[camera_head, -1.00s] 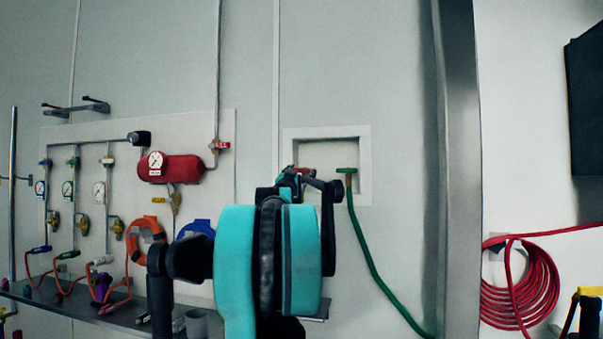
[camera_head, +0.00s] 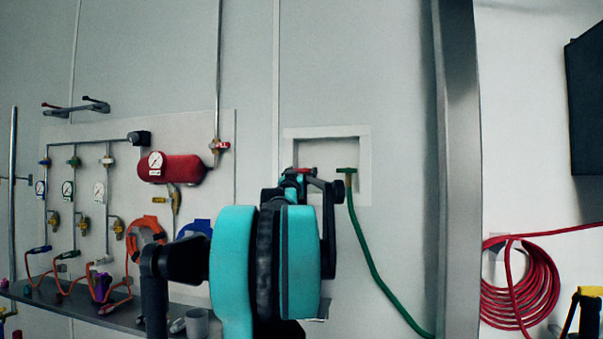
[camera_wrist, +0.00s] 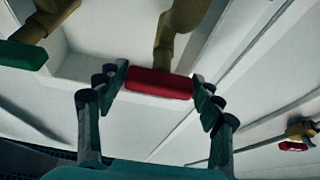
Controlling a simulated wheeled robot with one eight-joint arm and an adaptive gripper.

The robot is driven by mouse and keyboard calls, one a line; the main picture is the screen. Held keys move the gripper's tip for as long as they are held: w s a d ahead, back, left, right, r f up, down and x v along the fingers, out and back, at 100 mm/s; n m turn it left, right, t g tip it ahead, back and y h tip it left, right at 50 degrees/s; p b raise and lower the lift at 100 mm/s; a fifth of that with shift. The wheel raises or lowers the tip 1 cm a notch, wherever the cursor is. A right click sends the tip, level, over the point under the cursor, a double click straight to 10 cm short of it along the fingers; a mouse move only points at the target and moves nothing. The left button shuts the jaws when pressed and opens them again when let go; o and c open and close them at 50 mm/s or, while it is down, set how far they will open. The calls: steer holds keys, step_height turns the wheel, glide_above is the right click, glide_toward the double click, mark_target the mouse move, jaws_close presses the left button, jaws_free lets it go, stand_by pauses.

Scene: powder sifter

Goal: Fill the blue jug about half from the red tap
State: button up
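The red tap (camera_head: 304,170) sits at the wall recess, partly hidden by my arm. In the wrist view its red handle (camera_wrist: 158,83) lies crosswise between my two fingertips, below a brass stem. My gripper (camera_wrist: 160,82) has one finger at each end of the handle. The fingertips look very close to the handle ends, but I cannot tell whether they press on it. In the head view my gripper (camera_head: 298,180) is at the recess, mostly hidden behind my teal arm. I cannot make out a blue jug in either view.
A green tap (camera_head: 347,171) with a hanging green hose (camera_head: 368,252) is just right of the red one; it also shows in the wrist view (camera_wrist: 22,55). A steel post (camera_head: 458,170) stands further right. A shelf (camera_head: 75,307) with hoses and small items is at left.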

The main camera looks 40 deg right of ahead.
steer(key=shift+o, duration=1.2)
steer(key=v, duration=1.2)
